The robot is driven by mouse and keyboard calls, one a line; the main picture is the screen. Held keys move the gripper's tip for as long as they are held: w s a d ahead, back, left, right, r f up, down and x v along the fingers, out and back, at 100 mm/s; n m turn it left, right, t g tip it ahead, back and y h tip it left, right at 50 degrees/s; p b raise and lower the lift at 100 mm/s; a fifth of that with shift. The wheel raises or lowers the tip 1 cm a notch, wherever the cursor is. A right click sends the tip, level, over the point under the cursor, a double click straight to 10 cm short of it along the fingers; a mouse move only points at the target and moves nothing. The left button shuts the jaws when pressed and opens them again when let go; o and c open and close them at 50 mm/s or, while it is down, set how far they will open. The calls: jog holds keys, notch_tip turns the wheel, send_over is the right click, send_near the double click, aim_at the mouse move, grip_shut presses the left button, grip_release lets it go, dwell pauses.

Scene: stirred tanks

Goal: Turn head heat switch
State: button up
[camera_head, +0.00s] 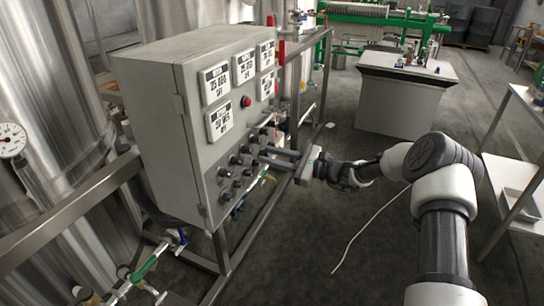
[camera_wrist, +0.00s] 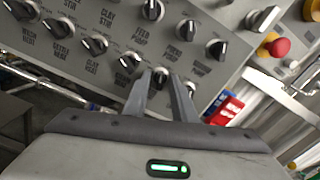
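A grey control box (camera_head: 200,150) carries rows of black rotary switches with pale pointers. In the wrist view several switches stand in slanting rows, with a printed label by each. Some labels read as heat, stir or pump, but I cannot make out which one is head heat. My gripper (camera_head: 263,157) reaches the box's switch face from the right. In the wrist view its two fingers (camera_wrist: 164,76) are apart, with one lower-row switch (camera_wrist: 160,75) showing between their tips. Whether they touch it I cannot tell. The fingers partly hide the labels below it.
Other switches (camera_wrist: 130,58) sit close on the left and right (camera_wrist: 190,87). A red button (camera_head: 246,101) and display plates are above. Steel tanks (camera_head: 45,110) stand behind the box.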

jog(key=shift+d, duration=0.1)
jog(key=p+v, duration=0.1)
jog(key=v, duration=1.6)
jog(key=shift+p, duration=0.3)
jog(key=shift+s, duration=0.1)
